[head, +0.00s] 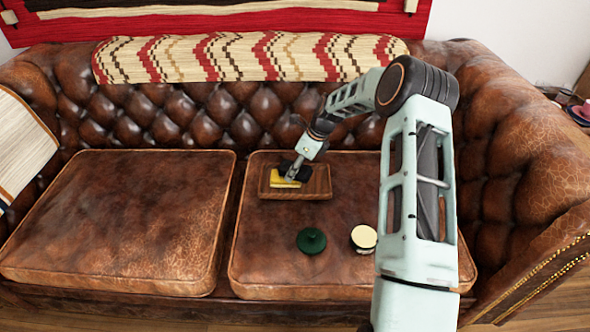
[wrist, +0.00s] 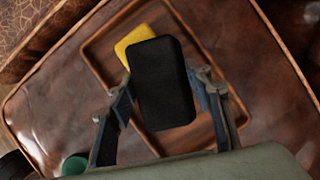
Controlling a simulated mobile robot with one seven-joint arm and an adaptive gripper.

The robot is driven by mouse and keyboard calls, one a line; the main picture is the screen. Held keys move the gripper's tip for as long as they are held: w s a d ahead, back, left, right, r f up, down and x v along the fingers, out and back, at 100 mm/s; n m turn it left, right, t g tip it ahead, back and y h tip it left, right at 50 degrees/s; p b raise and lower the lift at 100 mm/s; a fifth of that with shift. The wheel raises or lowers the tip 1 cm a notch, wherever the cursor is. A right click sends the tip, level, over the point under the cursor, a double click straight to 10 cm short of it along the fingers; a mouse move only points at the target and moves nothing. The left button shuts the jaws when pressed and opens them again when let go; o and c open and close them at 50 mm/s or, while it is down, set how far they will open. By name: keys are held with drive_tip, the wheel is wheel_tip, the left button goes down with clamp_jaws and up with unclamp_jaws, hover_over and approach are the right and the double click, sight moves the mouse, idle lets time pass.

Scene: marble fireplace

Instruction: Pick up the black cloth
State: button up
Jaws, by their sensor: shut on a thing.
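The black cloth (wrist: 162,84) is a dark rounded rectangle between the two fingers of my gripper (wrist: 163,105) in the wrist view. My gripper is shut on it, with a finger at each side. In the head view the cloth (head: 293,169) shows as a small dark shape at my gripper (head: 291,174), over the wooden tray. The yellow thing (wrist: 140,42) lies in the tray, partly covered by the cloth. I cannot tell whether the cloth still touches it or the tray.
The wooden tray (head: 318,184) rests on the right seat cushion of a brown leather sofa (head: 118,220). A dark green round thing (head: 311,240) and a cream-topped round thing (head: 364,237) sit in front of it. The left cushion is clear. The tufted backrest rises behind.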

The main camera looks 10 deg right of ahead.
wheel_tip(320, 180, up, 4)
drive_tip(key=shift+f+p, duration=0.1)
drive_tip(key=shift+p, duration=0.5)
drive_tip(key=s+a+r+n+g+p, duration=0.3)
drive_tip(key=s+r+n+g+p, duration=0.2)
drive_tip(key=s+r+n, duration=1.05)
drive_tip(key=s+d+r+n+h+p, duration=0.1)
drive_tip(key=s+r+n+p, duration=0.1)
drive_tip(key=r+p, duration=0.7)
drive_tip(key=s+r+n+g+h+p, duration=0.1)
drive_tip(key=r+n+p, duration=0.3)
drive_tip(key=r+p, duration=0.5)
drive_tip(key=s+d+r+n+h+p, duration=0.1)
drive_tip(key=s+r+n+p, duration=0.2)
drive_tip(key=r+p, duration=0.7)
drive_tip(key=s+p, duration=0.1)
drive_tip(key=p, duration=0.2)
drive_tip(key=shift+d+g+h, duration=0.3)
drive_tip(key=shift+g, duration=0.1)
drive_tip(key=shift+s, duration=0.1)
